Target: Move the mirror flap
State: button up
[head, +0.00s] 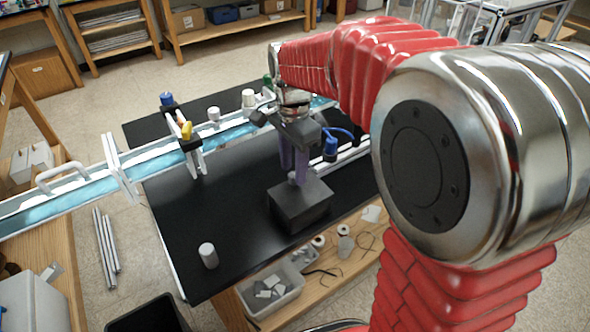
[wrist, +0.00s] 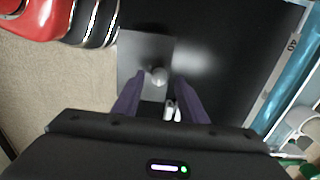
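My gripper (head: 294,176) points down over a dark box (head: 300,207) on the black tabletop, its two purple fingers apart. The box top (wrist: 135,55) is a plain dark grey square there. I cannot tell for sure which part is the mirror flap. A yellow-topped piece on white posts (head: 187,131) stands at the blue channel, left of my gripper.
The long blue channel (head: 60,210) crosses behind the box, with white upright plates (head: 119,166) on it. A grey cylinder (head: 208,256) stands at the table's front left. The tabletop left of the box is clear.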

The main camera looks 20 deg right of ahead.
jog(key=shift+f, duration=0.8)
jog(key=shift+c, duration=0.3)
grip_shut()
jog(key=shift+d, duration=0.1)
